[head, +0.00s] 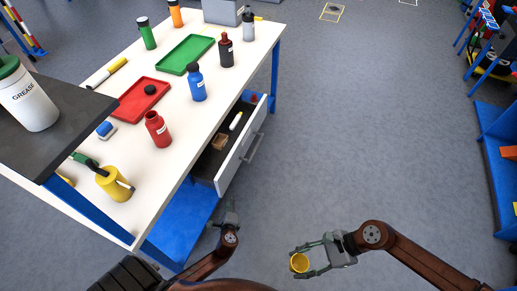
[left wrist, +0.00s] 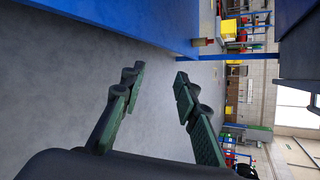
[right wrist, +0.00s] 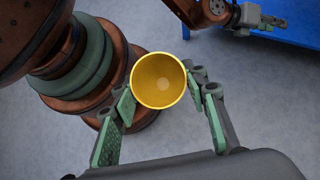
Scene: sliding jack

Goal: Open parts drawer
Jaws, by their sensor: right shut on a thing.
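The parts drawer (head: 232,166) under the white-topped workbench stands pulled out. Its pale front has a grey bar handle (head: 254,148), and a white-and-yellow marker and a small brown block lie inside. My left gripper (head: 231,207) is empty, below the near end of the drawer front and apart from the handle. Its fingers are spread in the left wrist view (left wrist: 157,88). My right gripper (head: 303,260) is shut on a yellow round cup (head: 299,263), held over the floor away from the bench. The cup's hollow inside faces the right wrist camera (right wrist: 158,80).
The bench top (head: 160,190) holds several bottles, a red tray (head: 135,107), a green tray (head: 183,54) and a yellow can (head: 113,184). A dark shelf with a grease tub (head: 30,98) stands at left. Floor right of the drawer is clear; a blue rack (head: 498,150) stands at far right.

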